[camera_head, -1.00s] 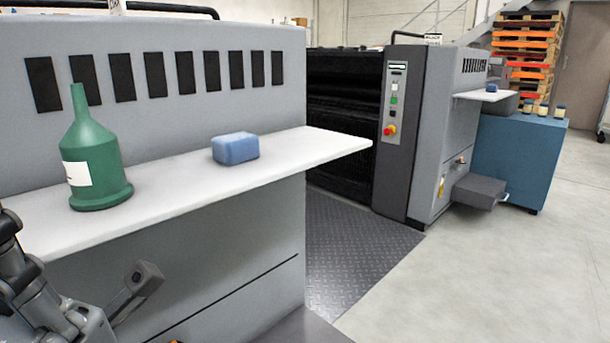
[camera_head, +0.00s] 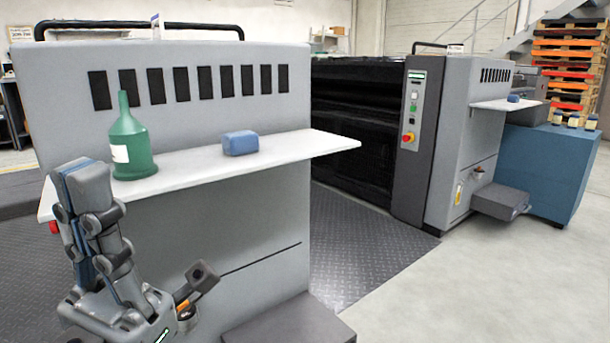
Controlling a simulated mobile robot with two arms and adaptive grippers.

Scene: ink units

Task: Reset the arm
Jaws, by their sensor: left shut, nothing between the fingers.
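My left gripper (camera_head: 82,180) shows at the lower left with its fingers pointing up. It is shut and empty, in front of the near grey machine. Its fingertips overlap the left end of the white shelf (camera_head: 200,177) in the picture. A green funnel-topped bottle (camera_head: 135,150) with a white label stands upright on the shelf, just right of the fingertips. A blue block (camera_head: 240,143) lies on the shelf further right. The gripper touches neither of them as far as I can see. My right gripper is out of view.
The near machine (camera_head: 270,210) has a dark step (camera_head: 285,325) at its foot. A second unit (camera_head: 465,140) with a control panel stands to the right, beside a blue cabinet (camera_head: 545,170) with small jars. The concrete floor at the lower right is clear.

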